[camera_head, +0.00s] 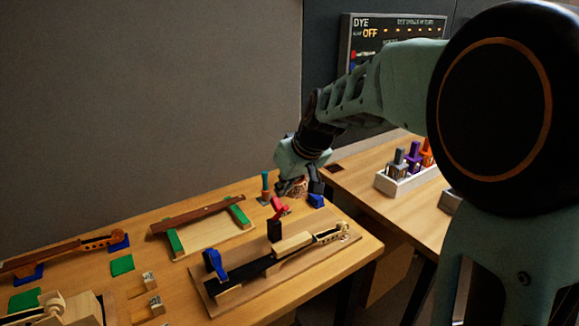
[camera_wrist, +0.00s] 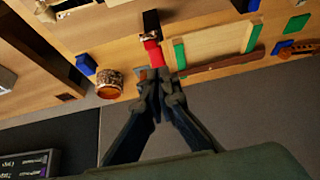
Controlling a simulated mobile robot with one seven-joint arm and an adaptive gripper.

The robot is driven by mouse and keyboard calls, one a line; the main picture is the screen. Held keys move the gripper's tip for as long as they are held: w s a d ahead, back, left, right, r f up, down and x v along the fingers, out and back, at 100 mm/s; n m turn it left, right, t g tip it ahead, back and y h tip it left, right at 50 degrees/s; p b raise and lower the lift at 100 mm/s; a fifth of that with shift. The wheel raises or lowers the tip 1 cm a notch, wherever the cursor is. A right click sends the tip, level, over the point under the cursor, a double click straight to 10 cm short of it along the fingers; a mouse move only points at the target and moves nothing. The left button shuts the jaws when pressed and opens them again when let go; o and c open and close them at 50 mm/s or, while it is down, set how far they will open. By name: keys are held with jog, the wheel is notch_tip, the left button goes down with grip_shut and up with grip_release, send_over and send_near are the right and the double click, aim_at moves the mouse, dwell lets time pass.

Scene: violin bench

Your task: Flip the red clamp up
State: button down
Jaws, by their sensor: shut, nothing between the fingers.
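The red clamp (camera_head: 279,207) is a small red lever above a black block (camera_head: 274,231), at the back of the board holding a violin neck. In the wrist view the red clamp (camera_wrist: 154,54) points from its black block toward my fingertips. My gripper (camera_wrist: 160,84) is shut and empty, with its tips at or very near the red end; I cannot tell if they touch. In the head view my gripper (camera_head: 291,186) is just above and behind the clamp, partly hidden by my wrist.
A blue clamp (camera_head: 214,263) stands at the board's left end. A blue block (camera_head: 316,200) and a brown round container (camera_wrist: 103,83) are close beside my gripper. A wooden frame with green pads (camera_head: 173,242) lies to the left. A tool rack (camera_head: 402,181) stands on the right table.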

aim_at(277, 203)
jog(key=shift+x, duration=1.8)
jog(key=shift+w+a+r+p, duration=0.2)
jog(key=shift+r+p, duration=0.1)
jog(key=shift+p, duration=0.3)
jog(key=shift+r+p, duration=0.1)
jog(key=shift+p, duration=0.25)
jog(key=shift+w, duration=0.15)
jog(key=shift+a+g+p, duration=0.1)
jog(key=shift+g+p, duration=0.2)
jog(key=shift+p, duration=0.05)
